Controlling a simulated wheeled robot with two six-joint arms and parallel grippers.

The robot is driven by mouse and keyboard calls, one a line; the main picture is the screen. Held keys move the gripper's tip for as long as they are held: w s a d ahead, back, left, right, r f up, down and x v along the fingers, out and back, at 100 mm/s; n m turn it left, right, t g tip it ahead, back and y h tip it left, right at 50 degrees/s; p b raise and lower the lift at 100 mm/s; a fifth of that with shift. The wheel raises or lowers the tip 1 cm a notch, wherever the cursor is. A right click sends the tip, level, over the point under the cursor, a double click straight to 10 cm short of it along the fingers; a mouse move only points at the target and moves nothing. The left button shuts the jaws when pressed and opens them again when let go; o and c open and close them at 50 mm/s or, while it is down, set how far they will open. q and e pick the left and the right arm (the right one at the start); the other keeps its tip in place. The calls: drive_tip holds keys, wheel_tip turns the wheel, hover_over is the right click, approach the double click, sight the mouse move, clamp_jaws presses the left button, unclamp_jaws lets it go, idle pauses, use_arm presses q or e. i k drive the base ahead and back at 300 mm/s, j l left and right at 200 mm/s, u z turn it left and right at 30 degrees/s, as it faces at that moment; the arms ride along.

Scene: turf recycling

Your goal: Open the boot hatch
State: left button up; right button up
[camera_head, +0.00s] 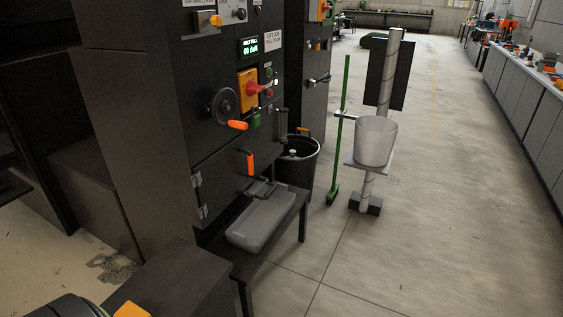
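A dark hatch panel (222,170) sits low on the front of the black machine, with metal hinges (197,195) on its left edge. It looks shut, flush with the machine front. An orange-gripped handle (250,163) stands upright near its right side. I take this panel for the boot hatch; no readable label confirms it. Neither gripper shows in this view.
A black bin (300,165) and clear bucket (375,142) stand right. Floor further right is clear.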

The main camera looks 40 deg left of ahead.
sight(216, 178)
drive_tip(key=i+u, duration=0.45)
drive_tip(key=i+l+u, duration=0.25)
drive_tip(key=i+u, duration=0.2)
drive_tip(key=i+l+u, duration=0.45)
drive_tip(key=i+j, duration=0.05)
drive_tip(key=i, duration=0.05)
